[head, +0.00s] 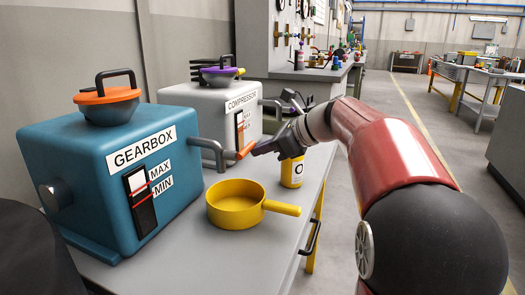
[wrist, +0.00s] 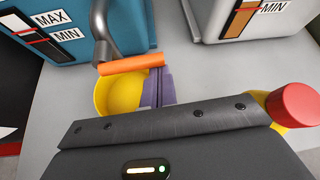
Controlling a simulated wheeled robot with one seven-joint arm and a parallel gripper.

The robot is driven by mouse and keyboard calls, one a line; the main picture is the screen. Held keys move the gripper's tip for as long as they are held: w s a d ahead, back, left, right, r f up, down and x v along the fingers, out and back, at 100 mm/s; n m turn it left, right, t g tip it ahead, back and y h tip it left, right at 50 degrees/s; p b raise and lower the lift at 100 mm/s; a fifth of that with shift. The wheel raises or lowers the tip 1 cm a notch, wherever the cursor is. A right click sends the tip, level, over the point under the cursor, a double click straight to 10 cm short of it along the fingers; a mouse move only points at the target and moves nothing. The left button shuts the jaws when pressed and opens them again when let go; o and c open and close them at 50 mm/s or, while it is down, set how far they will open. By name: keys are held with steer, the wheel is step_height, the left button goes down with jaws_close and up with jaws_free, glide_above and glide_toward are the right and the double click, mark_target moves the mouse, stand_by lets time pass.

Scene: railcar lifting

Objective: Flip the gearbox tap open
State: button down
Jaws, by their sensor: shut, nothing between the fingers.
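The blue gearbox (head: 95,180) stands on the grey bench at the left, with a MAX/MIN gauge on its front; its lower part also shows in the wrist view (wrist: 75,48). Its tap is a bent grey pipe (head: 212,147) with an orange handle (head: 246,150). In the wrist view the orange handle (wrist: 130,64) lies crosswise over the pan. My gripper (head: 260,149) is shut and empty, its purple fingers (wrist: 158,88) right at the handle's right end. I cannot tell whether they touch it. The fingers' bases are hidden behind the gripper body in the wrist view.
A yellow pan (head: 235,204) sits on the bench below the tap. A yellow bottle (head: 291,172) stands under my wrist; its red cap (wrist: 292,104) shows in the wrist view. The white compressor (head: 222,105) stands behind. The bench's front right corner is clear.

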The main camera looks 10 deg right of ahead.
steer(key=n+t+b, duration=0.1)
steer(key=r+n+t+h+b, duration=0.1)
steer(key=r+n+b, duration=0.1)
steer(key=shift+s+a+r+t+h, duration=0.2)
steer(key=shift+s+a+t+h, duration=0.1)
steer(key=shift+t, duration=0.1)
steer(key=s+a+r+n+t+b, duration=0.2)
steer(key=s+r+n+t+b, duration=0.2)
steer(key=b, duration=0.4)
steer(key=shift+a+n+h, duration=0.4)
steer(key=shift+s+a+r, duration=0.1)
steer(key=shift+s+r, duration=0.05)
stand_by(0.5)
